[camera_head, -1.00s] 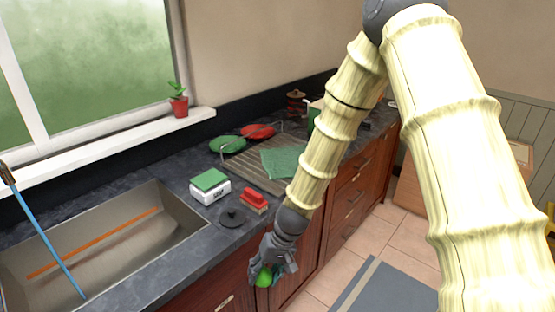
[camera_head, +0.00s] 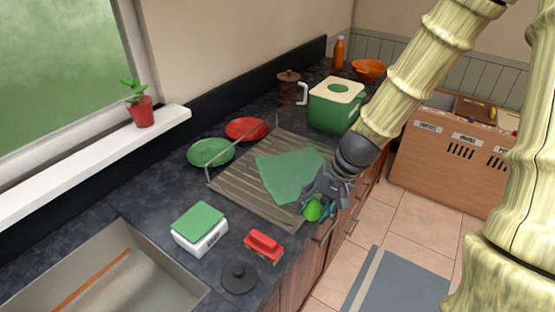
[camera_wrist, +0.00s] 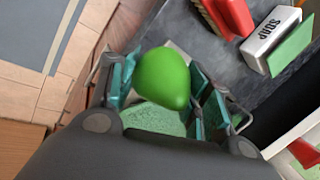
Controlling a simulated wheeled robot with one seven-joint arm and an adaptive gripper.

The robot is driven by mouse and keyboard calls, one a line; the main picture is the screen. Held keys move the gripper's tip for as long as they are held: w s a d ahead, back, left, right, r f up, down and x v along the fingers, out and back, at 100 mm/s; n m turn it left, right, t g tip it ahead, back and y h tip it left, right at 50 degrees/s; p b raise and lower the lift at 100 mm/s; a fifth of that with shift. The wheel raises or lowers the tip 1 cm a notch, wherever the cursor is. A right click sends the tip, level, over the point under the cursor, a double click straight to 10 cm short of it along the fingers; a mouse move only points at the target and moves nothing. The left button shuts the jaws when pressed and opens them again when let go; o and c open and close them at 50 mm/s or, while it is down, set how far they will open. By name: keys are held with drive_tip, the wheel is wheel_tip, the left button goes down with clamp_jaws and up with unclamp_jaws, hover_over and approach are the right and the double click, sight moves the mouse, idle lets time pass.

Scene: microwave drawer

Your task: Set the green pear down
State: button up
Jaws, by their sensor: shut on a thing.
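The green pear (camera_head: 313,210) is bright green and held between the fingers of my gripper (camera_head: 327,203). In the wrist view the pear (camera_wrist: 163,77) sits between the teal finger pads of my gripper (camera_wrist: 160,88), which are shut on it. In the head view the gripper is at the counter's front edge, by the near right corner of the drying rack (camera_head: 232,188). A green cloth (camera_head: 285,172) lies on the rack just left of the gripper. I cannot tell whether the pear touches anything below.
A soap box with a green sponge (camera_head: 200,229), a red brush (camera_head: 263,246) and a black lid (camera_head: 238,276) stand near the sink (camera_head: 150,285). Green (camera_head: 210,152) and red (camera_head: 246,128) plates are behind the rack. A green bin (camera_head: 336,104) stands beyond it.

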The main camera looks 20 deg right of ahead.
drive_tip(key=shift+w+r, duration=0.15)
drive_tip(key=shift+w, duration=0.15)
drive_tip(key=p, duration=0.6)
hover_over(282, 190)
drive_tip(key=d, duration=0.1)
drive_tip(key=shift+s+f, duration=0.4)
drive_tip(key=shift+f, duration=0.35)
drive_tip(key=shift+d+f+p, duration=0.1)
drive_tip(key=shift+f+p, duration=0.6)
drive_tip(key=shift+f, duration=1.05)
drive_tip(key=shift+s+f+b, duration=0.1)
drive_tip(key=shift+f+b, duration=0.2)
drive_tip(key=shift+f, duration=0.05)
